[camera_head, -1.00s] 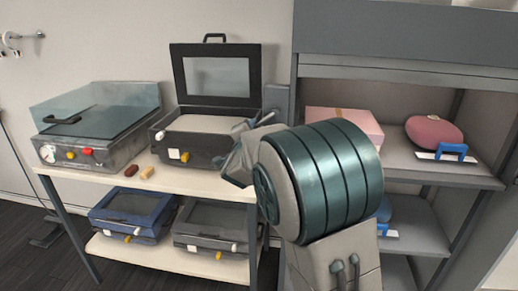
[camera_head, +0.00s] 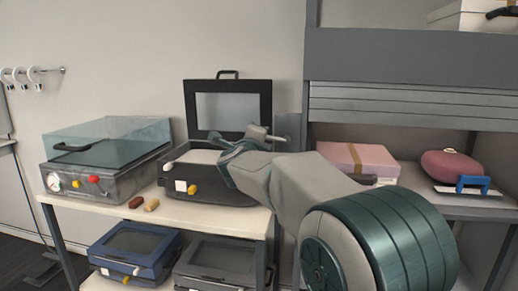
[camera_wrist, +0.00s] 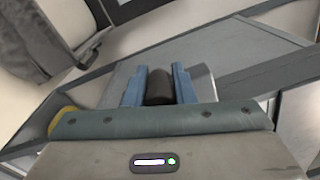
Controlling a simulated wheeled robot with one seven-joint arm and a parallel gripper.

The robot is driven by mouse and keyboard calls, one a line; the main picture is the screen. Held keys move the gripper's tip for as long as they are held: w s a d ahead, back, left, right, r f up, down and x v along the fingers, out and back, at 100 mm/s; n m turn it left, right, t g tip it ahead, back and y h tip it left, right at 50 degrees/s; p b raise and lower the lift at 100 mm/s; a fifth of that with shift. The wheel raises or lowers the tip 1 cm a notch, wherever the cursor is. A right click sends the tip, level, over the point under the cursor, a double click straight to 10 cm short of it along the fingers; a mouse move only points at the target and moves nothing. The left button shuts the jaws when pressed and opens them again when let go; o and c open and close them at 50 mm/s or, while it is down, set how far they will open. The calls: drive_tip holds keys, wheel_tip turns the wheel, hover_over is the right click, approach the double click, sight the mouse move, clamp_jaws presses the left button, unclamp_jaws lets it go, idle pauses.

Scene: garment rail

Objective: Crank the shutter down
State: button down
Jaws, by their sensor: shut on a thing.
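The shutter (camera_head: 420,106) is a band of grey slats below the grey housing (camera_head: 415,56) of the cabinet on the right. It covers only the top of the opening, and the shelf below shows. My gripper (camera_wrist: 158,88) has its two blue fingers shut on a dark round crank handle (camera_wrist: 160,90) in the wrist view. In the head view my gripper is beside the cabinet's left post, in front of a grey crank mount (camera_head: 287,127). My gripper and forearm hide most of the crank there.
A pink box (camera_head: 355,160) and a pink pouch (camera_head: 452,166) with a blue-handled tool (camera_head: 473,186) are on the cabinet shelf. An open-lidded black case (camera_head: 228,110) and a clear-lidded machine (camera_head: 105,155) stand on the bench to the left, close to my arm.

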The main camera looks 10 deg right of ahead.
drive_tip(key=shift+r+m, duration=0.45)
drive_tip(key=shift+m, duration=0.15)
drive_tip(key=shift+d+r, duration=0.1)
drive_tip(key=c, duration=1.2)
unclamp_jaws()
drive_tip(key=b+v, duration=0.1)
drive_tip(key=v, duration=1.3)
